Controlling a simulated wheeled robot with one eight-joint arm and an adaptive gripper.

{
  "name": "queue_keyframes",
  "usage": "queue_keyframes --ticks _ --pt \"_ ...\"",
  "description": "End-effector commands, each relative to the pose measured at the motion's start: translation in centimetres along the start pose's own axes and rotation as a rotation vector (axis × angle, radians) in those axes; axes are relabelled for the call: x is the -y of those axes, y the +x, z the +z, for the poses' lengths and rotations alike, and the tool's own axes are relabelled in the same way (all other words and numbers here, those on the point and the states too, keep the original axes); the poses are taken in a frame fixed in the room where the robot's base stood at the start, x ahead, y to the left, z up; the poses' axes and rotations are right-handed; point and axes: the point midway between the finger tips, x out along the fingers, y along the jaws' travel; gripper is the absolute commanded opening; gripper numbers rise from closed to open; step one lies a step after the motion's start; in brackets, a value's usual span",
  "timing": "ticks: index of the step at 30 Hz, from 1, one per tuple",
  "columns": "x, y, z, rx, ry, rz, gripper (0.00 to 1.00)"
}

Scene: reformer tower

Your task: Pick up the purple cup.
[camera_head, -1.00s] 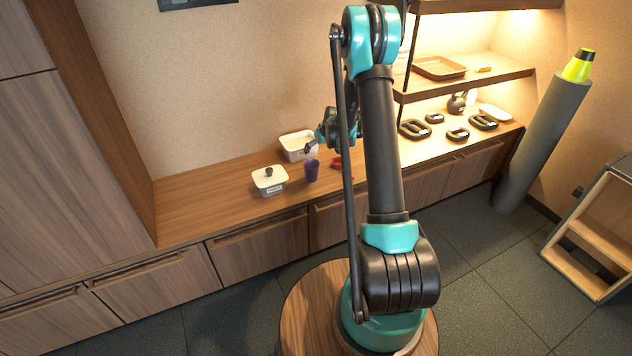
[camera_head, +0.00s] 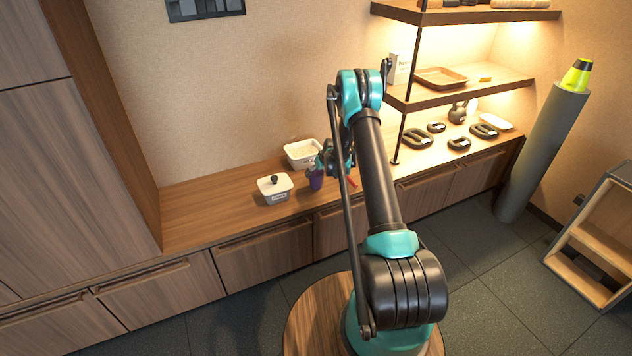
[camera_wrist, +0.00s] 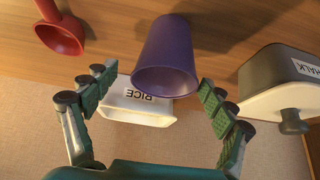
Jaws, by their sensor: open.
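The purple cup (camera_head: 316,181) stands on the wooden counter (camera_head: 225,205), between two white boxes and partly hidden by my arm. In the wrist view the purple cup (camera_wrist: 168,60) is large and central, with its rim toward the camera. My gripper (camera_wrist: 154,88) is open, with one green padded finger on either side of the cup's rim. There are visible gaps between both fingers and the cup. In the head view my gripper (camera_head: 322,163) is small and partly hidden at the cup.
A white box labelled RICE (camera_wrist: 135,100) sits close by the cup. A lidded box labelled CHALK (camera_wrist: 275,85) stands on the other side. A red funnel-like object (camera_wrist: 62,36) lies near one finger. The counter's left part is clear.

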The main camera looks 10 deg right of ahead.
Motion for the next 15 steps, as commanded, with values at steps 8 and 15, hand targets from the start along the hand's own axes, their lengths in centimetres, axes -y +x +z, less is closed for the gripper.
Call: queue_keyframes --ticks 8,15 --pt "0.2 1.8 0.0 0.000 0.000 0.000 0.84" --pt "0.6 5.0 -0.1 0.000 0.000 0.001 0.84"
